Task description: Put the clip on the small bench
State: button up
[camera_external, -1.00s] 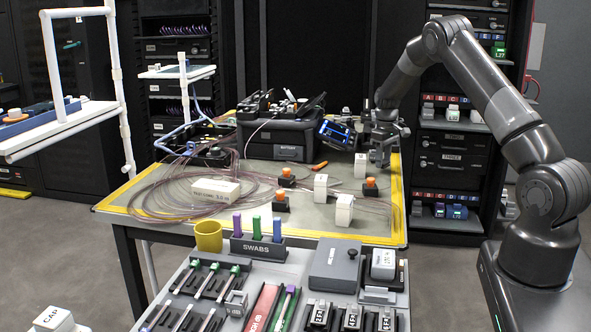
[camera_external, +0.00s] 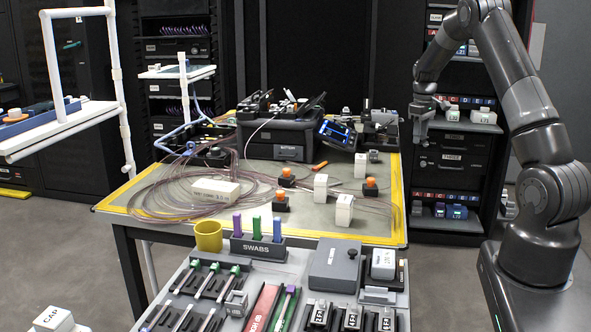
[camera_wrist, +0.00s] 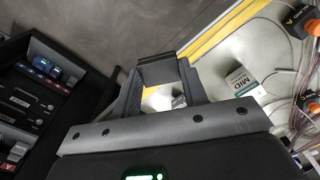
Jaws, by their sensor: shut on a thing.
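My gripper (camera_external: 425,108) is raised in the air beyond the right edge of the yellow-bordered table, in front of the dark rack. In the wrist view its fingers (camera_wrist: 160,78) close on a dark grey, blocky piece (camera_wrist: 160,68), which I take to be the clip; its details are hard to make out. The external view shows no clear outline of it. I cannot tell for certain which surface is the small bench; a small white-framed stand (camera_external: 178,72) at the back left and a larger white-framed one (camera_external: 70,136) at the far left are both in view.
The yellow-bordered table (camera_external: 397,190) holds fibre coils, white boxes, orange-topped pieces and a black machine (camera_external: 285,136). A grey tool tray (camera_external: 290,262) stands in front. A white box marked MID (camera_wrist: 240,83) shows in the wrist view. The dark rack (camera_external: 455,160) stands close to my gripper.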

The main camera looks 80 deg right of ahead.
jog(key=r, duration=0.5)
jog(key=shift+w+a, duration=0.2)
jog(key=shift+w, duration=0.2)
jog(key=w+a+n, duration=1.2)
jog(key=w+a, duration=1.7)
jog(key=n, duration=1.2)
send_over(270, 279)
notch_tip(270, 279, down, 11)
jog(key=shift+s+f, duration=0.1)
jog(key=shift+f, duration=2.3)
jog(key=shift+f, duration=0.1)
